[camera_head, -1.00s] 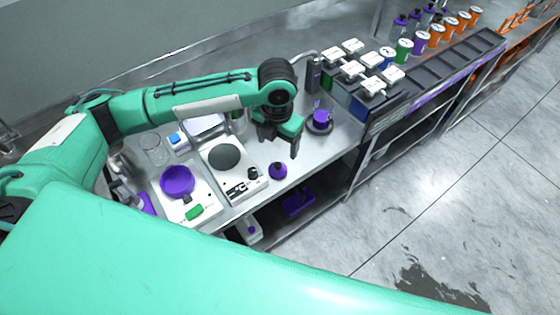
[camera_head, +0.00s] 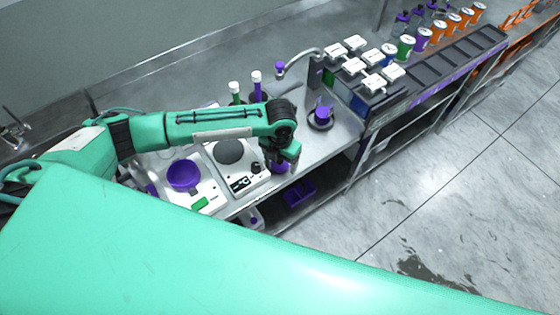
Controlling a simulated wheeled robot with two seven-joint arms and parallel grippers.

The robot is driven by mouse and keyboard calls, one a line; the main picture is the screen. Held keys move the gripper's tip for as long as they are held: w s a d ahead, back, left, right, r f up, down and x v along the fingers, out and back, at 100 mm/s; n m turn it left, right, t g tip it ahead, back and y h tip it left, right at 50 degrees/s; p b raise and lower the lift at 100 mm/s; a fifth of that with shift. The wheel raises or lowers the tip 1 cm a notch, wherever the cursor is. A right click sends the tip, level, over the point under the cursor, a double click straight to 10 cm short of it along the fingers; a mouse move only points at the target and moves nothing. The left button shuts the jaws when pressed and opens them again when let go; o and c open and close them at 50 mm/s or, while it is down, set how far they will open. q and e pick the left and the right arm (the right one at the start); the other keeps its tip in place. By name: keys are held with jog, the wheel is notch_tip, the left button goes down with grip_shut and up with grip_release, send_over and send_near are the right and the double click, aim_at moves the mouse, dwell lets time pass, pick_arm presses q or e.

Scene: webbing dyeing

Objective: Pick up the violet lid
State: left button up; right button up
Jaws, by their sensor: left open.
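The violet lid (camera_head: 280,169) sits on the steel counter near its front edge, to the right of the hot plate. It is mostly hidden behind my left gripper in the head view. My left gripper (camera_head: 283,164) points down at the lid, with its jaws open and its fingers at or just above it. I cannot tell whether the fingers touch the lid. My right gripper is not in view.
A white hot plate (camera_head: 250,181) and a scale with a violet bowl (camera_head: 184,175) stand left of the lid. A violet cup (camera_head: 323,111) on a dark round base stands behind right. A violet tray (camera_head: 299,193) lies on the lower shelf.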

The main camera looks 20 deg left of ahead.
pick_arm(q)
jog(key=c, duration=1)
jog(key=shift+c, duration=0.2)
jog(key=shift+r, duration=0.15)
